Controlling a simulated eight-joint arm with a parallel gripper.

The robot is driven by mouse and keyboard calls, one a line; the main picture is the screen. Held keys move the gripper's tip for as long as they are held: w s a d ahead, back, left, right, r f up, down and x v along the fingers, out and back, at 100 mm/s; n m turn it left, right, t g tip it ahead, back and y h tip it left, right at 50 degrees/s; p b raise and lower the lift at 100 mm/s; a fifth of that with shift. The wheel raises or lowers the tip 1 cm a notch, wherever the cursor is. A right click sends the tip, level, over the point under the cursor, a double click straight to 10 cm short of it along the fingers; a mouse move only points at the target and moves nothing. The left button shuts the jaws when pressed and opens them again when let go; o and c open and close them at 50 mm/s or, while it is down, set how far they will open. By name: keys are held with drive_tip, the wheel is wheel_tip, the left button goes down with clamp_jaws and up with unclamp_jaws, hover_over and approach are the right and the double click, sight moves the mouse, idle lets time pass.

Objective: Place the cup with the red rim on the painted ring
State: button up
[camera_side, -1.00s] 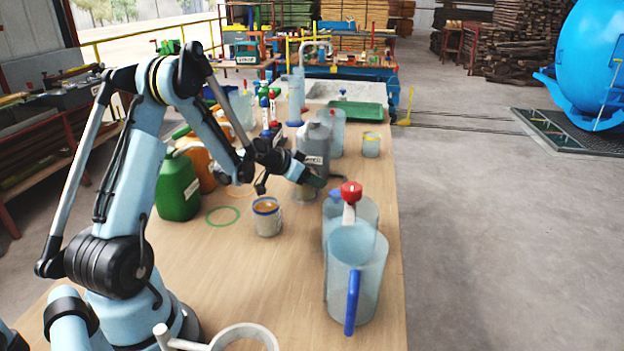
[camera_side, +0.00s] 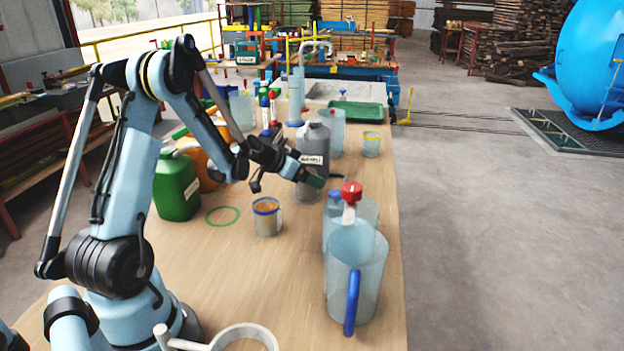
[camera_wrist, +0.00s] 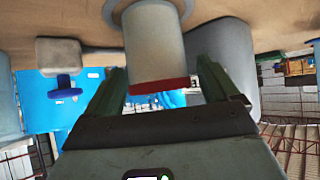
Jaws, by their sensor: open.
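The cup with the red rim (camera_wrist: 155,45) shows in the wrist view, between the two fingers of my gripper (camera_wrist: 162,68), with visible gaps beside it. The wrist picture looks upside down, with the red rim at its lower end. In the side view my gripper (camera_side: 281,178) is open, tilted, above the table beside the grey jug; I cannot make out the red-rimmed cup there. A green painted ring (camera_side: 222,207) lies on the table to the left of a blue-rimmed cup (camera_side: 268,220).
The grey jug (camera_side: 315,145) stands right behind my gripper. A green canister (camera_side: 177,188) stands left of the ring. Clear jugs, one with a blue handle (camera_side: 352,300), stand at the right edge. A yellow-rimmed cup (camera_side: 371,147) is farther back. The front middle table is clear.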

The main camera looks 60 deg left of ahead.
drive_tip(key=v, duration=1)
drive_tip(key=shift+s, duration=0.15)
drive_tip(key=shift+r, duration=0.15)
drive_tip(key=x, duration=1)
drive_tip(key=shift+w+f, duration=0.25)
drive_tip(key=shift+w, duration=0.05)
drive_tip(key=shift+w+f, duration=0.5)
drive_tip(key=shift+f, duration=0.05)
drive_tip(key=shift+r, duration=0.1)
drive_tip(key=shift+r, duration=0.1)
